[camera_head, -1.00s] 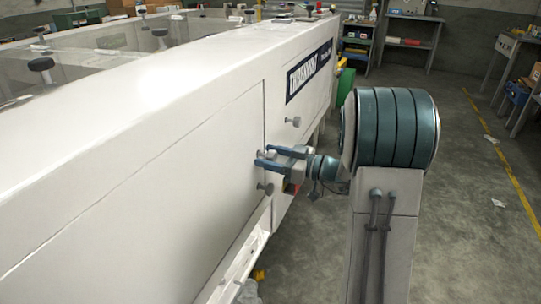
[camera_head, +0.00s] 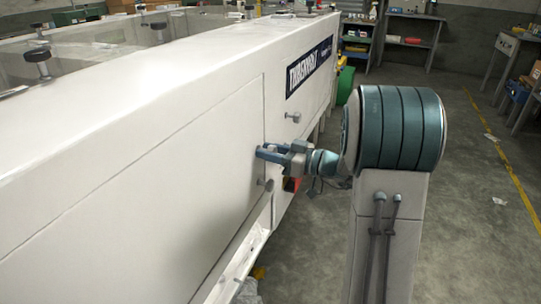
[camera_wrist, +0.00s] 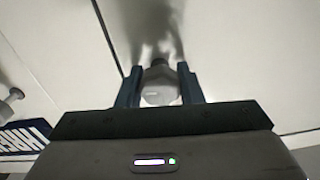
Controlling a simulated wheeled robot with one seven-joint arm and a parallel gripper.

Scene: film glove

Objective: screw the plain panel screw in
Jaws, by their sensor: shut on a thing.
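The white machine side panel (camera_head: 150,200) fills the left of the head view. My gripper (camera_head: 262,152) is at the panel's right edge, its blue fingers reaching to the panel face. In the wrist view my gripper (camera_wrist: 160,88) is shut on a pale grey screw head (camera_wrist: 159,88), with one finger on each side. The screw points at the panel; how deep it sits is hidden behind its head. A further screw (camera_head: 293,117) stands up and to the right, on the neighbouring panel.
A dark label (camera_head: 309,68) is on the machine's side beyond my gripper. Shelving (camera_head: 357,40) and a workbench (camera_head: 408,40) stand at the far wall. The concrete floor (camera_head: 465,230) to the right is clear apart from small scraps.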

